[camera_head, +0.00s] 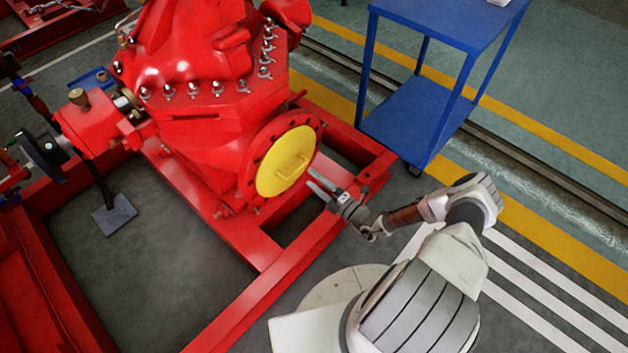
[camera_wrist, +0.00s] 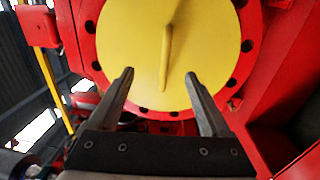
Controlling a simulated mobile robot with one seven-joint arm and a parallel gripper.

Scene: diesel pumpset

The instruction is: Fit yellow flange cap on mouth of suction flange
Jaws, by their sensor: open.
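The yellow flange cap (camera_head: 286,161) is a round disc with a bar handle. It sits over the mouth of the red suction flange (camera_head: 252,163), whose ring of bolt holes shows around it. In the wrist view the cap (camera_wrist: 200,45) fills the upper middle, with its handle (camera_wrist: 166,50) upright in the picture and the red flange rim (camera_wrist: 88,40) around it. My gripper (camera_head: 318,186) is open and empty, just right of and a little below the cap in the head view. In the wrist view my gripper's fingers (camera_wrist: 158,76) point toward the cap, apart from each other, with nothing between them.
The red pump body (camera_head: 190,60) rises behind the flange. Red base-frame rails (camera_head: 300,250) run below and to the right of it. A blue trolley (camera_head: 410,110) stands at the upper right. Striped floor (camera_head: 540,300) lies open at the lower right.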

